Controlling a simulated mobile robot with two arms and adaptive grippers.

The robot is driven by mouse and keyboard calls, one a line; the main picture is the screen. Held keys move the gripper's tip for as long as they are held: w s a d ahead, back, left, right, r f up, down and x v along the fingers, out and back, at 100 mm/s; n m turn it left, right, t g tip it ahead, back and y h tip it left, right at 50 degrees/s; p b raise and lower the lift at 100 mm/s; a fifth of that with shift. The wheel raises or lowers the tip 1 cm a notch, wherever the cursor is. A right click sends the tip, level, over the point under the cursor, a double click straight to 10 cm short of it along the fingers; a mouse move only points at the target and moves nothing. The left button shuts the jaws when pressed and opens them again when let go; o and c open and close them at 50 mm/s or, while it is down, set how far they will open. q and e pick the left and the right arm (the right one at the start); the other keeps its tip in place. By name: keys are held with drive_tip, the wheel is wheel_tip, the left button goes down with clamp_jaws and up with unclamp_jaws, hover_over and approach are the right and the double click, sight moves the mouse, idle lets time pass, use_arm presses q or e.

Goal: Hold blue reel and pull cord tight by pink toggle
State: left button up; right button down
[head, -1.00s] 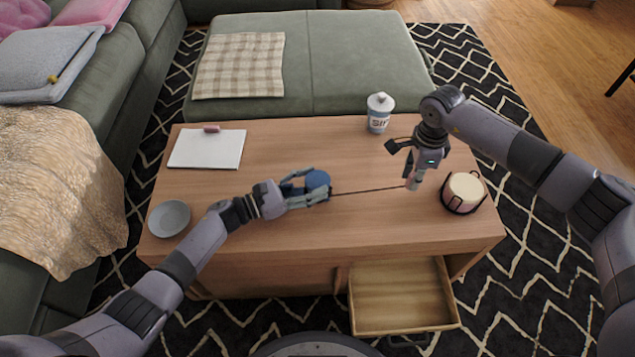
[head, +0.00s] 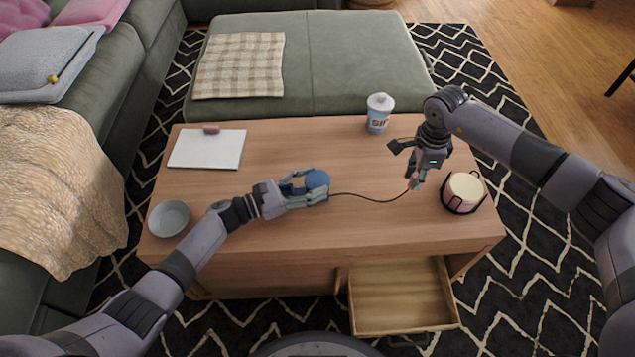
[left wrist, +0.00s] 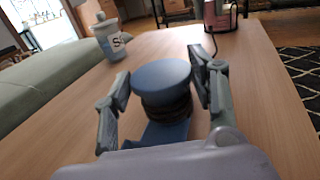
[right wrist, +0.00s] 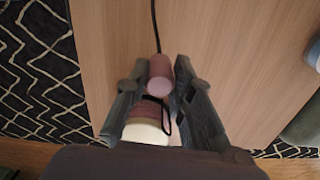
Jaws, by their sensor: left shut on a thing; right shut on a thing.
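The blue reel (head: 317,179) sits on the table between the fingers of my left gripper (head: 308,189), which is shut on it. In the left wrist view the reel (left wrist: 162,76) has a round blue top, with dark cord wound below. A dark cord (head: 370,198) runs right from it in a slack, sagging curve. My right gripper (head: 414,181) is shut on the pink toggle (right wrist: 160,75) at the cord's other end. The toggle is mostly hidden by the fingers in the head view. In the right wrist view the cord (right wrist: 155,28) leads away from the toggle.
A cream-topped round container in a dark frame (head: 464,191) stands close right of my right gripper. A lidded cup (head: 379,113) is at the back. A white pad (head: 207,150) and a grey bowl (head: 169,218) lie left. An empty drawer (head: 402,297) is open in front.

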drive_tip(key=shift+a, duration=0.1)
drive_tip(key=shift+a, duration=0.9)
drive_tip(key=shift+a, duration=0.15)
drive_tip(key=shift+w+a, duration=0.15)
drive_tip(key=shift+a, duration=2.2)
drive_tip(key=shift+f, duration=2.55)
drive_tip(key=c, duration=1.3)
unclamp_jaws()
